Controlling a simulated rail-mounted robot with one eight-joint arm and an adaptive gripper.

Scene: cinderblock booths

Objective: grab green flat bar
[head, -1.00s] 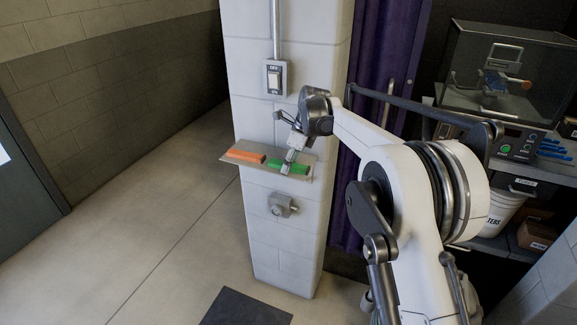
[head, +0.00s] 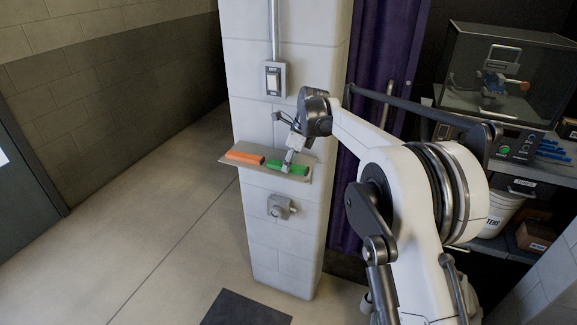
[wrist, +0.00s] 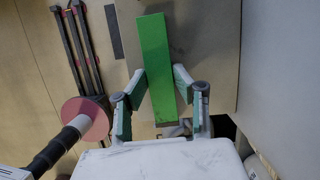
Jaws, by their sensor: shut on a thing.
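The green flat bar (head: 287,167) lies at the right end of a narrow shelf (head: 232,164) on the block pillar. My gripper (head: 288,163) is at the bar from above and covers part of it in the head view. In the wrist view the green bar (wrist: 155,62) runs lengthwise from between the fingers outward. My gripper's fingers (wrist: 161,82) are shut on its near part, one on each side. The bar appears to rest on the shelf; a small lift cannot be told.
An orange bar (head: 244,157) lies on the shelf to the left. A switch box (head: 274,80) is above the shelf and a grey knob fitting (head: 281,207) below it. A purple curtain (head: 372,75) hangs right of the pillar. The floor at left is clear.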

